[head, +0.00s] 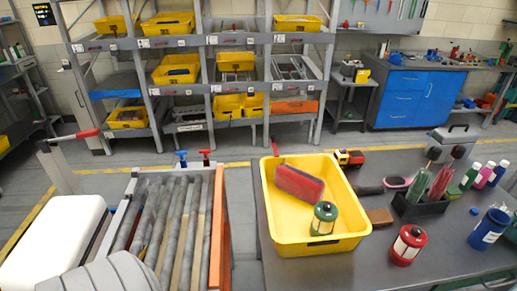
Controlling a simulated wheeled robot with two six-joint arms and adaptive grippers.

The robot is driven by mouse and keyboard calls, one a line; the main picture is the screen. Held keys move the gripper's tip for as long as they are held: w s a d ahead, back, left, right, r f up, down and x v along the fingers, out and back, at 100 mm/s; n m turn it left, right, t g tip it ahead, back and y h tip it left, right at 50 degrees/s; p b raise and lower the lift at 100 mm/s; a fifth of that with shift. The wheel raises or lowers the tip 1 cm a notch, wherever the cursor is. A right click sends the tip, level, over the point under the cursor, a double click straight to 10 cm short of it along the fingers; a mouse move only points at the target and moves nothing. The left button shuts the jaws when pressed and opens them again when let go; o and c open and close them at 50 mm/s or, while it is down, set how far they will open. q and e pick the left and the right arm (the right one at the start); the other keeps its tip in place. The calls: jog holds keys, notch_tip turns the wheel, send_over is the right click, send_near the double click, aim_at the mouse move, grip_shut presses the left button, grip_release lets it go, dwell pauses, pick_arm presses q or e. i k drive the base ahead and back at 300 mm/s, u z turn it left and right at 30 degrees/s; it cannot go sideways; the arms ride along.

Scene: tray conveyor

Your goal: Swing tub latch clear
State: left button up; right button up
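A yellow tub (345,240) stands on the grey table at the centre right. It holds a red block-like thing (298,183), tilted against its back left, and a green lantern (323,218) near its front. A small red upright piece (275,147) shows just behind the tub's back left edge; I cannot tell whether it is a latch. A lever with a red grip (87,134) sits on a post at the left. Blue (181,154) and red (205,153) T-shaped handles stand at the roller conveyor's far end. Neither gripper is in view.
The roller conveyor (172,225) has an orange side rail (220,235). A red lantern (408,245), a toy truck (350,158), brushes, a black caddy (420,205) and several bottles crowd the table right of the tub. Shelves with yellow bins stand behind.

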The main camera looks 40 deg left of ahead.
aim_at(273, 137)
jog(key=k, duration=0.3)
jog(key=z, duration=1)
jog(key=i, duration=0.8)
jog(key=u, duration=2.65)
jog(key=i, duration=0.5)
